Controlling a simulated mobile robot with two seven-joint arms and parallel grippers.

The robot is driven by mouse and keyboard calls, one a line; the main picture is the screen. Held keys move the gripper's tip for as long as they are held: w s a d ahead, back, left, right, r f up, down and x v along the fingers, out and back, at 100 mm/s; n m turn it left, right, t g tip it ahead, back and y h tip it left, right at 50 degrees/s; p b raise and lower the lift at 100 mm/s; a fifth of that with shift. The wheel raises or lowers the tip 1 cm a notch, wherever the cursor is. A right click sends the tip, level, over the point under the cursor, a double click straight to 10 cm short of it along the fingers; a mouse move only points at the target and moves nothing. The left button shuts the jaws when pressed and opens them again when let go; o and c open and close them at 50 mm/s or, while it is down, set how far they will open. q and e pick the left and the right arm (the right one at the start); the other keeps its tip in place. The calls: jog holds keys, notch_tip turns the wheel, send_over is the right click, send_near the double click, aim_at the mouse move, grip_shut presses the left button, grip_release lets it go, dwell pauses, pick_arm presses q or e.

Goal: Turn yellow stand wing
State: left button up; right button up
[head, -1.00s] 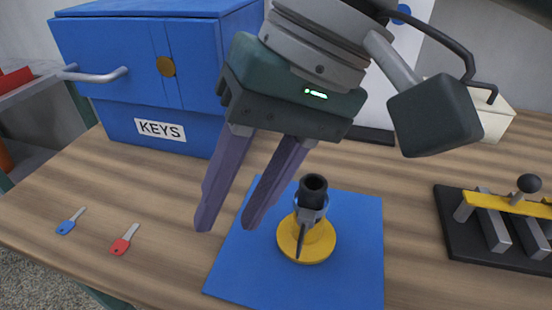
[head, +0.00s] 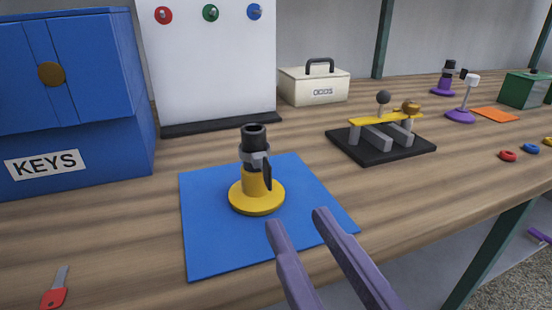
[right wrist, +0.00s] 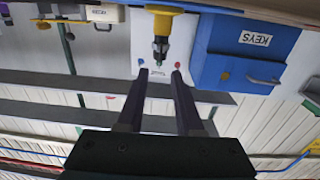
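The yellow stand (head: 257,196) stands upright on a blue mat (head: 210,245). It has a round base, a black cylinder (head: 253,138) on top, and a grey collar with a dark wing (head: 267,176) hanging down its right side. My right gripper (head: 296,218) is open and empty, its two purple fingers apart, in front of the stand and to its right. In the right wrist view, the yellow stand (right wrist: 170,24) appears upside down beyond the spread fingers (right wrist: 160,76). No contact with the stand shows. My left gripper is not in view.
A white panel (head: 205,70) with coloured knobs is behind. A black rack with a yellow bar (head: 385,118) is to the right. The table front edge is near.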

aim_at(270, 174)
jog(key=b+x, duration=0.1)
jog(key=x, duration=0.8)
jog(key=shift+r, duration=0.1)
jog(key=shift+s, duration=0.1)
grip_shut()
